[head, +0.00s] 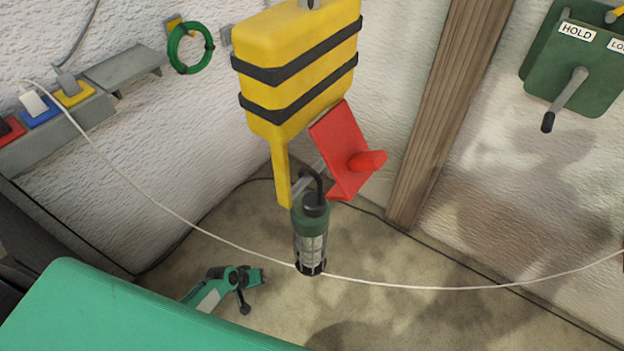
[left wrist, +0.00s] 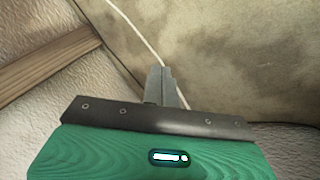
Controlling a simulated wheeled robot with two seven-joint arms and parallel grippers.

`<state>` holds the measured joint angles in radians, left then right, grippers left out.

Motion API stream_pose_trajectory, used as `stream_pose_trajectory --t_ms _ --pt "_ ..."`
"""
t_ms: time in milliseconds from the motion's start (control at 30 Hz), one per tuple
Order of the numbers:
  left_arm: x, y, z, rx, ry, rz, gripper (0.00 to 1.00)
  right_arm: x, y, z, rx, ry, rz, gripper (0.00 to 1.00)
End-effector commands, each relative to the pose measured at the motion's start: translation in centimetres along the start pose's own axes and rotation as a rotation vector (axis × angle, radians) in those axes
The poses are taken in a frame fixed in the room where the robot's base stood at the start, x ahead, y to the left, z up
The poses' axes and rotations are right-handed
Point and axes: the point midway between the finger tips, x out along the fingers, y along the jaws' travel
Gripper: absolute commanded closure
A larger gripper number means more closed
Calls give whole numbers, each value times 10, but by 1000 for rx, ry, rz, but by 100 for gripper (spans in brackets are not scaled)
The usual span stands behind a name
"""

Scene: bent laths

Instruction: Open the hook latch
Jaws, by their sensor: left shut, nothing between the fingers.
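A yellow block with two black bands (head: 290,70) hangs in the upper middle of the head view. A narrow yellow arm (head: 281,172) reaches down from it, and a grey bar lies beside the arm's lower end. A tilted red plate with a rounded red knob (head: 366,161) sits at the block's lower right; I take it for the latch. A green caged lamp (head: 312,240) hangs below by a dark hook. My left gripper (left wrist: 161,72) shows in the left wrist view with its grey fingers together, empty and apart from the latch, which is outside that view.
A pale cable (head: 215,237) sags across the head view, behind the lamp. A wooden post (head: 448,110) stands right of the latch. A green box with a lever (head: 570,75) is on the right wall. A shelf (head: 60,128) and green ring (head: 190,48) are at left.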

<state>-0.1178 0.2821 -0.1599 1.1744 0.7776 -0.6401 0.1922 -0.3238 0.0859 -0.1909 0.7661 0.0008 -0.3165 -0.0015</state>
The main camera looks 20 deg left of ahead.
Motion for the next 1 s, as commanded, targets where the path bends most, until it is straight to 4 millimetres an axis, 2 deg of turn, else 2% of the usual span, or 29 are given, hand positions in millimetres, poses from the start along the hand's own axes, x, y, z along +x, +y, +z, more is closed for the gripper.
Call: stream_pose_trajectory --t_ms 33,67,100,200,300,400,500,600,833,867,900,1000 --pt "14 -28 43 57 -26 -73 100 0 0 0 0 0 0 54" --pt "20 -44 65 102 -38 -116 100 0 0 0 0 1 0 54" --pt "26 -63 96 166 -57 -165 100 0 0 -1 0 1 0 54" --pt "34 -101 168 329 -115 -260 100 0 0 -1 0 1 0 54" --pt "34 -127 230 477 -175 -312 100 0 0 -2 0 2 0 54" --pt "32 -141 275 592 -222 -333 100 0 -1 -2 0 3 -1 54" --pt "29 -148 301 663 -251 -339 100 0 -1 -3 0 3 -1 54" --pt "27 -151 313 697 -265 -340 100 0 -1 -3 0 4 -1 54" --pt "27 -152 314 702 -266 -341 100 0 -1 -3 0 4 -1 54" --pt "27 -152 314 701 -266 -341 100 0 -1 -3 0 4 -1 56" --pt "27 -152 314 701 -266 -341 100 0 -1 -3 0 4 -1 64" --pt "27 -152 314 700 -266 -341 100 0 0 -4 0 5 0 64"
